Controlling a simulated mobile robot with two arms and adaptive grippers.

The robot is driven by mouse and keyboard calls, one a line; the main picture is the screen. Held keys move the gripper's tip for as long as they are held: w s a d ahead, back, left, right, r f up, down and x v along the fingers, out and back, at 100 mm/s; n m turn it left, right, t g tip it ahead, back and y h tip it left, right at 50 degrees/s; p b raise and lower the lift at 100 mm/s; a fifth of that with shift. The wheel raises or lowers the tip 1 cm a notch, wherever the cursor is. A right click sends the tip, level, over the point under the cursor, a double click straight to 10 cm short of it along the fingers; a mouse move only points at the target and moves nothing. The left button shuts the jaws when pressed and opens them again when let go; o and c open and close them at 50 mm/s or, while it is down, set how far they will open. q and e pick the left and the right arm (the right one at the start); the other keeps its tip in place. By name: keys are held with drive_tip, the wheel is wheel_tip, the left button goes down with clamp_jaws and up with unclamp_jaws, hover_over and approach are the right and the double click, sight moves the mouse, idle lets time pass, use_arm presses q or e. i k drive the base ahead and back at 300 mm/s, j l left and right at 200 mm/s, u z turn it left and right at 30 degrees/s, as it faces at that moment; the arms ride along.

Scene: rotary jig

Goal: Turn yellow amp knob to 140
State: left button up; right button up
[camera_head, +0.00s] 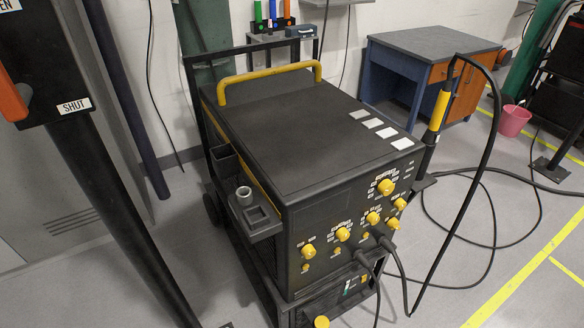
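A black welding machine (310,140) with a yellow top handle (268,77) stands on a cart in the middle of the head view. Its front panel faces the lower right and carries several yellow knobs. The largest yellow knob (386,187) is at the upper right of the panel, with white scale marks around it. Lower down are a middle knob (373,217), another knob (342,234) and a left knob (308,251). The scale numbers and pointers are too small to read, so I cannot tell which is the amp knob or its setting. Neither gripper is in view.
Black cables hang before the panel, and a yellow-handled torch (440,108) stands at the machine's right. A dark post with a SHUT label (75,106) is close at left. A cabinet (430,65) and pink bucket (513,120) stand behind. Floor at right holds looped cable.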

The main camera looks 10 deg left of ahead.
sight(386, 187)
drive_tip(key=u, duration=0.2)
drive_tip(key=i+l+u, duration=0.1)
drive_tip(key=l+u, duration=0.35)
drive_tip(key=l, duration=0.25)
drive_tip(key=l+u, duration=0.45)
drive_tip(key=l, duration=0.2)
